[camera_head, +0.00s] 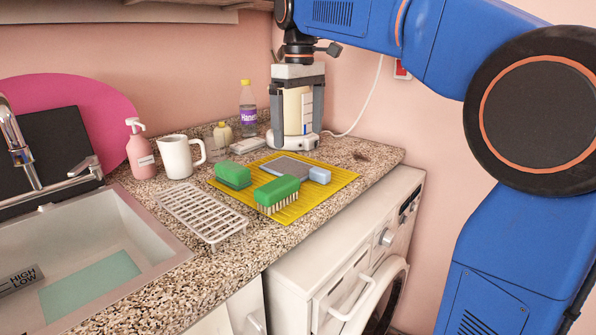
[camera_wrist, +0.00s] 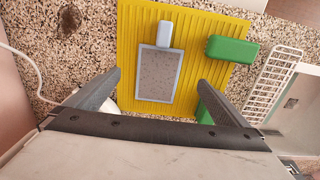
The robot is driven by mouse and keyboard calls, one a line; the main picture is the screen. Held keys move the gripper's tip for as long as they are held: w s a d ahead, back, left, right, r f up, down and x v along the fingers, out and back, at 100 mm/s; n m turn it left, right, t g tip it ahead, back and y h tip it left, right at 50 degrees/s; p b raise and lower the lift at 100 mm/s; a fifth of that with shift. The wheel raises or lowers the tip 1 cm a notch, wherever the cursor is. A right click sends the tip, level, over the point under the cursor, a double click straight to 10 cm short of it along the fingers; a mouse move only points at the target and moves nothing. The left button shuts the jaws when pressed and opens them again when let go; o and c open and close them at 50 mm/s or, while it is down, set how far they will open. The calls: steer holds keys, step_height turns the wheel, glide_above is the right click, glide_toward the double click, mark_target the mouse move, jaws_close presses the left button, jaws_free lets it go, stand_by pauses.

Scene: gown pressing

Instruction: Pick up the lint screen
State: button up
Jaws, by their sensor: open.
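The lint screen (camera_head: 292,167) is a flat grey mesh panel in a pale blue frame with a pale blue handle (camera_head: 320,175). It lies on a yellow ribbed mat (camera_head: 335,184) on the speckled counter. In the wrist view the screen (camera_wrist: 158,72) lies ahead between my fingers, its handle (camera_wrist: 165,35) pointing toward the top. My gripper (camera_head: 297,137) points down behind the mat in the head view, its fingers spread and empty. In the wrist view my gripper (camera_wrist: 159,79) has both fingers wide apart.
A white appliance (camera_head: 293,140) stands behind my gripper. A white rack (camera_head: 202,212), mug (camera_head: 177,158) and pink soap bottle (camera_head: 140,152) stand left, near the sink (camera_head: 118,262). A purple-labelled bottle (camera_head: 248,115) stands behind.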

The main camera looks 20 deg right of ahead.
mark_target(298, 170)
steer(key=f, duration=0.8)
steer(key=shift+w+a+f, duration=0.1)
steer(key=shift+w+f, duration=0.15)
steer(key=shift+f, duration=0.15)
steer(key=c, duration=1.3)
steer(key=shift+c, duration=0.2)
steer(key=shift+r, duration=0.15)
